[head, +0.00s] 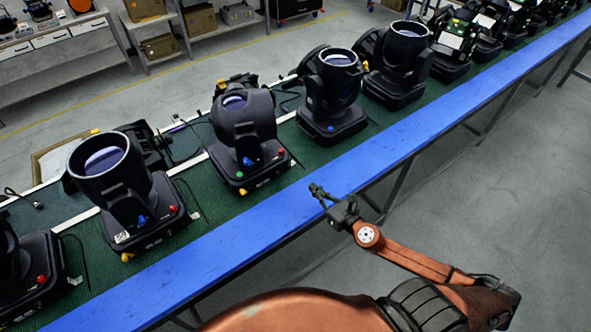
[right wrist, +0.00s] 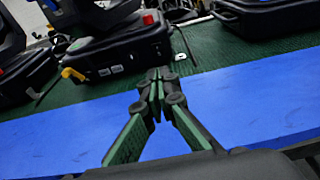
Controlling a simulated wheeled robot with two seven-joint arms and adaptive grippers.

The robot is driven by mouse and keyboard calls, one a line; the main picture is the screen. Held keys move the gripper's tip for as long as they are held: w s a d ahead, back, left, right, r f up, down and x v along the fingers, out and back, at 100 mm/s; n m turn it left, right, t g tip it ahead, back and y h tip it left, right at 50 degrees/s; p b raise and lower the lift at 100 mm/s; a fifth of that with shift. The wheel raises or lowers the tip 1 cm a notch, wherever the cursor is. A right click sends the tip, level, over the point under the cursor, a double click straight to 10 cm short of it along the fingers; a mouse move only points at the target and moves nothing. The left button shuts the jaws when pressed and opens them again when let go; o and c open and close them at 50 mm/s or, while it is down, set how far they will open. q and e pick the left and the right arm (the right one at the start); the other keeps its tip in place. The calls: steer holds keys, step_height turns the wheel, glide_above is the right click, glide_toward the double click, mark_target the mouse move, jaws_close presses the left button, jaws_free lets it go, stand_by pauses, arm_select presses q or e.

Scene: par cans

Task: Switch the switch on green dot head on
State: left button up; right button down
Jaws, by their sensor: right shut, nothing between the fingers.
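The green dot head (head: 243,130) is a black moving-head light on the green mat, left of centre in the head view. A green dot (head: 240,175) shows low on its base, with a yellow knob (head: 243,191) and a red knob (head: 281,152) at the base corners. The right wrist view shows a light's base (right wrist: 115,50) with red and yellow knobs and small pale fittings; which fitting is the switch I cannot tell. My right gripper (head: 316,190) is shut and empty near the blue table edge, apart from the lights. My left gripper is out of view.
Neighbouring black lights stand on the left (head: 110,175) and right (head: 330,95), with more along the row. Cables lie between them. The blue edge strip (head: 225,245) runs along the front and is clear. Grey floor is open at the right.

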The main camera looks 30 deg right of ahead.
mark_target(290, 165)
steer(key=w, duration=0.4)
steer(key=w+p, duration=0.1)
steer(key=w, duration=0.3)
steer(key=w+a+p, duration=0.1)
steer(key=w, duration=0.3)
steer(key=shift+f, duration=0.4)
